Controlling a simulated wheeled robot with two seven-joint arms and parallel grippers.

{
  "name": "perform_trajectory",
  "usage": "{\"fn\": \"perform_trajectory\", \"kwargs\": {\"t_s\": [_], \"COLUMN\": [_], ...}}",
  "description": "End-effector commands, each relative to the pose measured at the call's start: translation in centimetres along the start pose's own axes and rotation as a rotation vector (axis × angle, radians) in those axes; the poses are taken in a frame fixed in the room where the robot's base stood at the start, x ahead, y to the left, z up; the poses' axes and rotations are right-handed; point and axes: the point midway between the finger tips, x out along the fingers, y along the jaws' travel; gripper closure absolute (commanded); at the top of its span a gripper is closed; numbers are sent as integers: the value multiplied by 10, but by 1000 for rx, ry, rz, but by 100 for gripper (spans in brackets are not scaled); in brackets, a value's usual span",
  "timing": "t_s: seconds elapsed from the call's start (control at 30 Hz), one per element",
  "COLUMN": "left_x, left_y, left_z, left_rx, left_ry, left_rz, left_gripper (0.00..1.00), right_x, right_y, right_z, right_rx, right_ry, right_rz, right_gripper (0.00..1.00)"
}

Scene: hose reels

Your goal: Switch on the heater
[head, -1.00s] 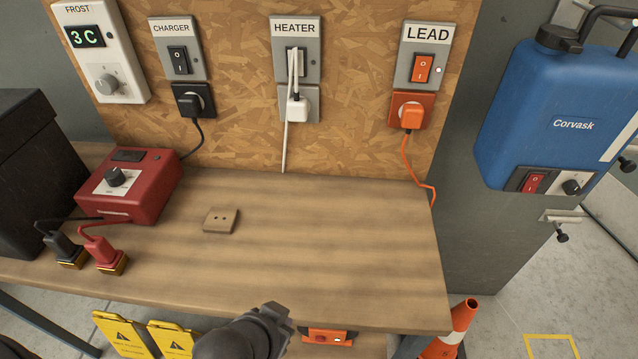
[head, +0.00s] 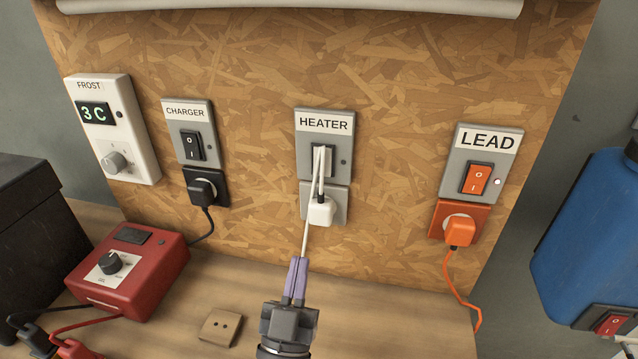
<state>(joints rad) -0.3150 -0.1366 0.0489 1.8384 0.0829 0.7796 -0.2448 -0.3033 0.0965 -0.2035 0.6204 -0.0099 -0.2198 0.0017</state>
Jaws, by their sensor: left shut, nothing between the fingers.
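The HEATER switch plate (head: 342,160) is fixed to the chipboard wall in the middle of the head view. Its rocker switch (head: 329,160) is partly covered by a white cable (head: 318,170) that loops up over it from the white plug (head: 321,211) in the socket below. I cannot tell the rocker's position. The HEATER lamp looks dark. My left gripper (head: 297,262) is shut and empty, with purple fingers pointing up. It is below the plug, and in the picture its tips meet the hanging end of the cable; I cannot tell if they touch. My right gripper is not in view.
The CHARGER switch (head: 192,145) is to the left and the LEAD switch (head: 477,178), with a lit lamp, to the right. A red box (head: 130,270) and a small brown two-hole block (head: 221,327) are on the bench. A blue Corvask unit (head: 590,240) stands at right.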

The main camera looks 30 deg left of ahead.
Motion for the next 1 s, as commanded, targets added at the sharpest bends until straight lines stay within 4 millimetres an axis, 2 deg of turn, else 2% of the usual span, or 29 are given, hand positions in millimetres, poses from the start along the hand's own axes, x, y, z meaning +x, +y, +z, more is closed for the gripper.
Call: {"fn": "perform_trajectory", "kwargs": {"t_s": [0.13,0.23,0.63,0.8,1.0], "left_x": [4,17,103,119,128], "left_y": [0,0,0,0,0], "left_z": [0,-1,-2,21,29], "left_rx": [0,0,-1,1,1], "left_ry": [1,4,3,-1,-2], "left_rz": [1,1,1,2,2], "left_gripper": [100,100,100,100,100], "right_x": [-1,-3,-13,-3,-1], "right_y": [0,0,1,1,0], "right_z": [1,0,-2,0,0], "right_rx": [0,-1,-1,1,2], "right_ry": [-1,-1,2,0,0], "right_rz": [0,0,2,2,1], "right_gripper": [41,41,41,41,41]}}
